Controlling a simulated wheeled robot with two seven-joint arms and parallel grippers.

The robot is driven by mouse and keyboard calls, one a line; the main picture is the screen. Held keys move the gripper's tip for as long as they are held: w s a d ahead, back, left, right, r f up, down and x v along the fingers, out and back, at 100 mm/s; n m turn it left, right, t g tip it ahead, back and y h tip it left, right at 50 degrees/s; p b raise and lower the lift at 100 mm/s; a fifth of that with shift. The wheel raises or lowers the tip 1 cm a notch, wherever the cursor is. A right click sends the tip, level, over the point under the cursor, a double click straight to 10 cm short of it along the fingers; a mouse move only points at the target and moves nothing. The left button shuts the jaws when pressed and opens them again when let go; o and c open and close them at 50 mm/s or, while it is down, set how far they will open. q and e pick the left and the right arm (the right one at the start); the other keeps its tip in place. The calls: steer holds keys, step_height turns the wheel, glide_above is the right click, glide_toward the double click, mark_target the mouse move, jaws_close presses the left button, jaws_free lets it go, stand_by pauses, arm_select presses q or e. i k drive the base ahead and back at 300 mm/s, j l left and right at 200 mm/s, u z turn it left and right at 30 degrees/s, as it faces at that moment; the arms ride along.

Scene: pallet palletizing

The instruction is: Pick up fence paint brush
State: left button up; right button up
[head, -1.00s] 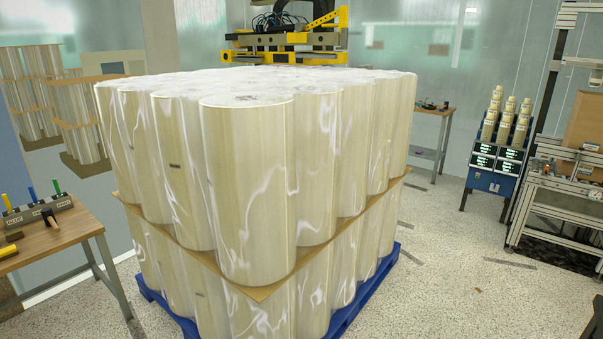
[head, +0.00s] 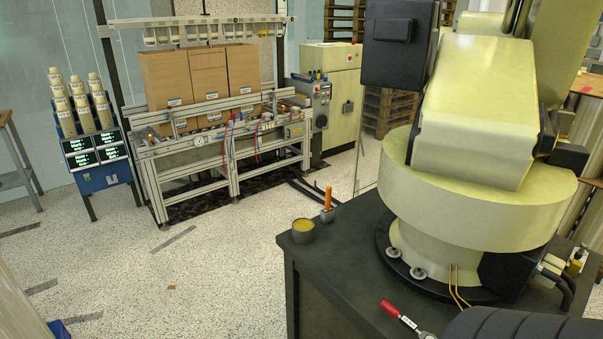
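Neither of my grippers is in view.
A large cream robot arm (head: 470,180) stands on the dark base. A conveyor frame (head: 215,160) with cardboard boxes (head: 190,85) is at the back, with a blue stand of cylinders (head: 88,130) to its left. The speckled floor (head: 210,290) in front is mostly clear.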

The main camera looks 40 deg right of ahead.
mark_target(329, 190)
steer(key=i+z, duration=0.65)
steer(key=z, duration=0.25)
steer(key=i+j+z, duration=0.3)
steer(key=z, duration=0.15)
